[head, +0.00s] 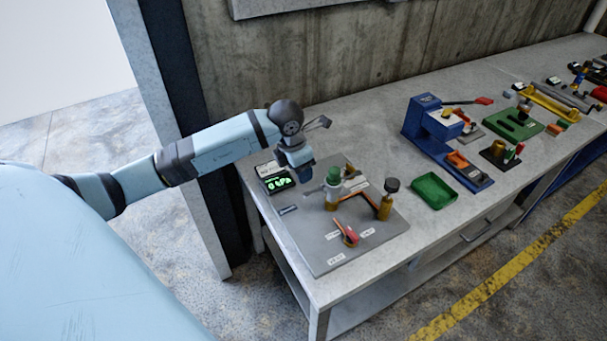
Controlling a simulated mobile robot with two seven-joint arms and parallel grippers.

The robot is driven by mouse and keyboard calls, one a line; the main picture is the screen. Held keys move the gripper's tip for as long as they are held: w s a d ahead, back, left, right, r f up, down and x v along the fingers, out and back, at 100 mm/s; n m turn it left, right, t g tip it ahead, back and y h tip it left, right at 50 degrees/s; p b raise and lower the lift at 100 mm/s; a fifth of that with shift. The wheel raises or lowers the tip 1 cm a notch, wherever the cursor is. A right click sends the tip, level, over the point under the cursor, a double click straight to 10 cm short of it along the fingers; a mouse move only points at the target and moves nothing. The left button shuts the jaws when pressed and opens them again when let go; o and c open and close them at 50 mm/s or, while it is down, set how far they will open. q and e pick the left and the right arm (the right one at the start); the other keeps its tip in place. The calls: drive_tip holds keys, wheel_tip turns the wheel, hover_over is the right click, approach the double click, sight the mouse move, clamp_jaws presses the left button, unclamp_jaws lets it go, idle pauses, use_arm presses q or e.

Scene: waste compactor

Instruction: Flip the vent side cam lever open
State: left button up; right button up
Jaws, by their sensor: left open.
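A grey panel (315,250) lies on the near end of the bench. On it, a short red-handled lever (350,235) sits near the front among small white labels, too small to read. Behind it stand a brass fitting with a green top (333,189) and a brass post with a black knob (388,199), joined by thin orange-brown piping. I cannot tell for sure which part is the vent side lever; the red-handled one looks most like it. My left gripper (306,174) is open and points down over the panel's back, behind and left of the green-topped fitting, apart from the red lever.
A display with green digits (278,182) sits at the panel's back left. A green tray (434,190) and a blue press-like device (445,140) stand to the right. Several other fixtures line the far bench. A concrete wall (330,50) rises behind.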

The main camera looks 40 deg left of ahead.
use_arm(q)
drive_tip(key=shift+s+a+r, duration=0.1)
drive_tip(key=shift+s+r, duration=0.1)
drive_tip(key=shift+r, duration=1.05)
